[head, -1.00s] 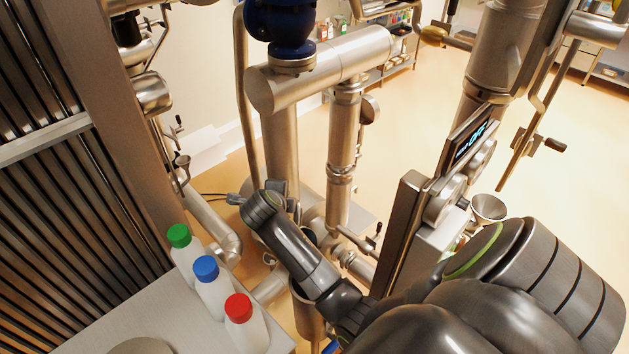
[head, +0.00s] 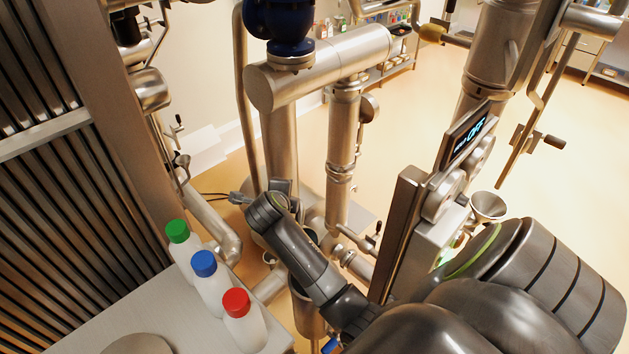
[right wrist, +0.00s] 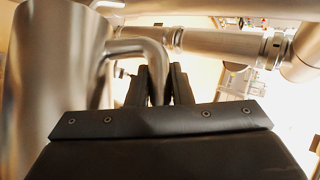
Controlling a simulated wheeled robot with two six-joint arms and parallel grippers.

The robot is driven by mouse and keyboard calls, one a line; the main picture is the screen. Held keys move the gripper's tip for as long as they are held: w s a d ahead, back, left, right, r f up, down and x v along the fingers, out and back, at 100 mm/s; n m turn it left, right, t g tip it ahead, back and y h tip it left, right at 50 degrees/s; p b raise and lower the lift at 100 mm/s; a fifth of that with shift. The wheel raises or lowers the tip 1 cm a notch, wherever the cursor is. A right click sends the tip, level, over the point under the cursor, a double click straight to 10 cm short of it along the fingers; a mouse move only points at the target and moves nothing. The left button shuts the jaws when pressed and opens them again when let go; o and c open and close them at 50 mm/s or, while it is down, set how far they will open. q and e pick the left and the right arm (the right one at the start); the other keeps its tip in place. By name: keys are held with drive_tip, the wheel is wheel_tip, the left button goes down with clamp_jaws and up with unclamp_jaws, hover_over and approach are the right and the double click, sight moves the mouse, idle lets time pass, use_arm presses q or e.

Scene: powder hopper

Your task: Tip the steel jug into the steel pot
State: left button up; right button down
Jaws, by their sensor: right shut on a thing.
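In the right wrist view, the steel jug (right wrist: 62,75) is a large, shiny, rounded steel body at the left. Its curved handle (right wrist: 138,47) runs into my right gripper (right wrist: 161,75), whose two dark fingers are shut on it. I cannot see the jug's mouth or contents. In the head view my dark right arm crosses the lower middle and covers much of what is behind it. A steel cylindrical vessel (head: 306,313) shows partly behind the arm; I cannot tell whether it is the jug or the steel pot. My left gripper is not in view.
Bottles with green (head: 178,231), blue (head: 204,263) and red (head: 237,302) caps stand on a grey surface (head: 105,325) at lower left. Steel pipes (head: 320,65) rise behind my arm. A display (head: 466,135) and a small funnel (head: 488,207) are at right. Open floor lies beyond.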

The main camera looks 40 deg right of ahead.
drive_tip(key=shift+w, duration=0.3)
drive_tip(key=shift+s+r+t, duration=0.15)
drive_tip(key=shift+s+t, duration=0.15)
drive_tip(key=shift+s, duration=0.1)
drive_tip(key=shift+w+b, duration=0.25)
drive_tip(key=shift+b, duration=0.15)
drive_tip(key=shift+s+r, duration=0.1)
drive_tip(key=shift+s, duration=0.35)
drive_tip(key=shift+w, duration=0.2)
drive_tip(key=shift+s+m+t, duration=0.2)
drive_tip(key=shift+m+t, duration=0.1)
drive_tip(key=shift+s+r+b, duration=0.15)
drive_tip(key=shift+s+b, duration=0.15)
drive_tip(key=shift+w, duration=0.15)
